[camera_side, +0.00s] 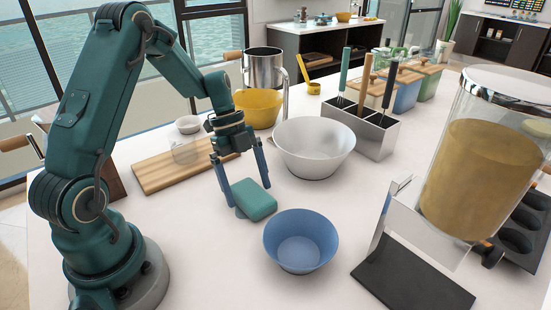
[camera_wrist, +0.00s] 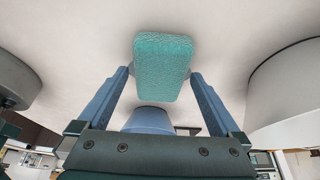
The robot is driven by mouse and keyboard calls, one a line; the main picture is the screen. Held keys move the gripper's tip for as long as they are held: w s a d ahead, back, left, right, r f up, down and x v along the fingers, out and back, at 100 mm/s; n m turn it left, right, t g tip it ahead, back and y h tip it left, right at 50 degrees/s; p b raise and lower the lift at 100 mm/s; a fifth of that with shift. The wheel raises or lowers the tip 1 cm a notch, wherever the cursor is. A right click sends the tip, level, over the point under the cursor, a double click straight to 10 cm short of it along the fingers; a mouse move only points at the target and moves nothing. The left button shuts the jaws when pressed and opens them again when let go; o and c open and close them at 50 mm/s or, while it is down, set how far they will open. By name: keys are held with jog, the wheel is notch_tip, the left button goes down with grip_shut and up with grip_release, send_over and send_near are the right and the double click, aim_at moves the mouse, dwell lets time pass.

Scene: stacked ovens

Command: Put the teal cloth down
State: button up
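The teal cloth (camera_side: 254,200) is a thick, rounded, block-like pad low over the white counter, behind the blue bowl. In the side view I cannot tell whether its underside touches the counter. My gripper (camera_side: 246,191) points down, with its blue fingers spread wide, one on each side of the cloth. In the wrist view the cloth (camera_wrist: 163,62) lies centred between the two fingertips of my gripper (camera_wrist: 161,72) and fills the width between them. The fingertips are against its sides.
The blue bowl (camera_side: 300,247) stands in front of the cloth and the white bowl (camera_side: 313,147) behind it, to the right. A wooden board (camera_side: 172,173) lies at the left. A cereal dispenser (camera_side: 470,190) stands at the right. Bare counter (camera_side: 200,255) is free at the front left.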

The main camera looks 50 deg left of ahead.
jog(key=v, duration=1.2)
jog(key=s+d+r+n+t+y, duration=0.3)
jog(key=s+d+n, duration=0.9)
jog(key=n, duration=0.6)
jog(key=d+t+y, duration=0.1)
jog(key=t, duration=0.1)
jog(key=shift+r+t+y, duration=0.2)
jog(key=shift+t+y, duration=0.1)
jog(key=shift+s+d, duration=0.1)
